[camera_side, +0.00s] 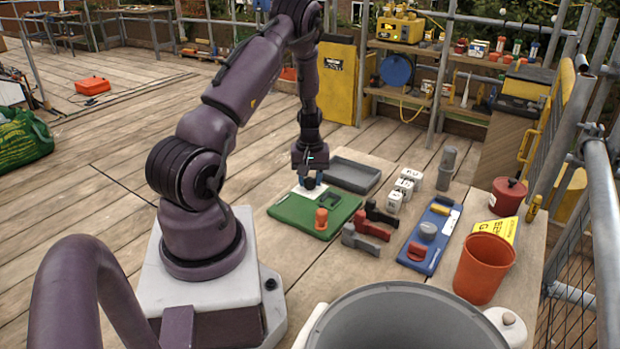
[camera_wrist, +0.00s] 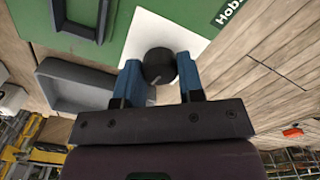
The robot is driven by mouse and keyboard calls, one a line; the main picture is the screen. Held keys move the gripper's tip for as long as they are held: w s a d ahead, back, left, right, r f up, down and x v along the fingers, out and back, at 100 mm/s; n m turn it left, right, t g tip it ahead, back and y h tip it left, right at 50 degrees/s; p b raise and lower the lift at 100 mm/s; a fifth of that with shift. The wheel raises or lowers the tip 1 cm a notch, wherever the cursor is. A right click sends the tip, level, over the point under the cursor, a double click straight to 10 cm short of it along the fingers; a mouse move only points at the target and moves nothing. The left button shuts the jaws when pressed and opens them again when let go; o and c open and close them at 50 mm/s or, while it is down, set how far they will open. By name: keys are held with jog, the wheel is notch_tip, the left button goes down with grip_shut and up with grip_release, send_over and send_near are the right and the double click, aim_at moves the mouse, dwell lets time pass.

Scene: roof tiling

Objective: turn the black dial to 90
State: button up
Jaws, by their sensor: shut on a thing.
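The black dial (camera_wrist: 158,66) sits on a white patch (camera_wrist: 168,32) of the green board (camera_wrist: 120,28). In the wrist view it is between the two blue fingertips of my gripper (camera_wrist: 159,82), which is shut on it. A small light pointer mark shows low on the dial; the scale numbers cannot be read. In the side view my gripper (camera_side: 311,181) is down over the far left part of the green board (camera_side: 290,211), and the dial is mostly hidden below the fingers.
Several clamps (camera_side: 371,225), white blocks (camera_side: 404,186) and a blue board (camera_side: 428,238) are to the right.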

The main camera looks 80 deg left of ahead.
aim_at(310, 179)
jog(key=shift+m, duration=1.9)
jog(key=o, duration=0.9)
jog(key=shift+r, duration=0.1)
notch_tip(310, 179, up, 13)
jog(key=shift+f, duration=0.1)
